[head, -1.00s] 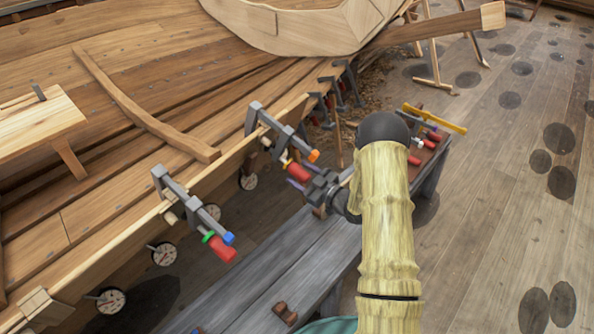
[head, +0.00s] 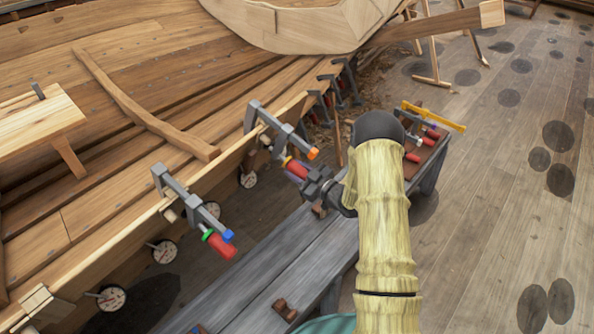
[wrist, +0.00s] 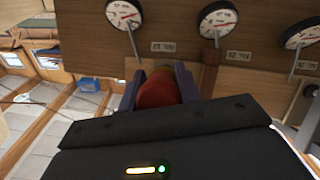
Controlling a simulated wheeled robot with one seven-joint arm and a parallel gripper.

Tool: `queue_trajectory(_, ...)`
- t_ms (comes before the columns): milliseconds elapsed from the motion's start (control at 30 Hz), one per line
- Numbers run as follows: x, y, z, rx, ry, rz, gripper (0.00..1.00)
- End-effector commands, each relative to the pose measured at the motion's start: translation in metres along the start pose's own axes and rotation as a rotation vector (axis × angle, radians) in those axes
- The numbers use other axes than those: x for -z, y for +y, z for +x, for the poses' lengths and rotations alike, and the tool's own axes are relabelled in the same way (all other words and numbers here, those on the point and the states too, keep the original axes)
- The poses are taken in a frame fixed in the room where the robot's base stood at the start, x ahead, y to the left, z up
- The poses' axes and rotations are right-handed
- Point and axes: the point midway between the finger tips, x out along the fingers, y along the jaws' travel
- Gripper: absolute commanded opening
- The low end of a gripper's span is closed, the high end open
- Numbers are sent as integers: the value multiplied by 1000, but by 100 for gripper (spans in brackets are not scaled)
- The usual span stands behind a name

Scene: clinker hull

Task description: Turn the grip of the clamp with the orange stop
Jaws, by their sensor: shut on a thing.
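The clamp with the orange stop (head: 313,154) is a grey bar clamp (head: 268,117) on the hull's plank edge, with a red grip (head: 294,167) at its lower end. My gripper (head: 302,179) is shut on this red grip, just below the orange stop. In the wrist view the red grip (wrist: 158,90) sits between my two dark purple fingers, one on each side. The grip's far end and the screw are hidden there. A second clamp (head: 183,190) to the lower left has a blue stop (head: 228,235) and a red grip (head: 220,247) with a green ring.
A grey bench (head: 285,262) runs under my arm, with a small brown block (head: 285,309) on it. More clamps and a yellow tool (head: 436,117) lie at its far end. Round dials (head: 164,252) hang below the plank, also in the wrist view (wrist: 217,19).

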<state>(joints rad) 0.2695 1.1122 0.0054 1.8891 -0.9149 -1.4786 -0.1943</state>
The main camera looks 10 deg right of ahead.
Motion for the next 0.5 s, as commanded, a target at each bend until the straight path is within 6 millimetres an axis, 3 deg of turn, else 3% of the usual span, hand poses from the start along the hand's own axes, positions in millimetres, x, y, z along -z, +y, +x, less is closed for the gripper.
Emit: queue_trajectory(500, 0, -1, 1, 104, 1, 258, 11)
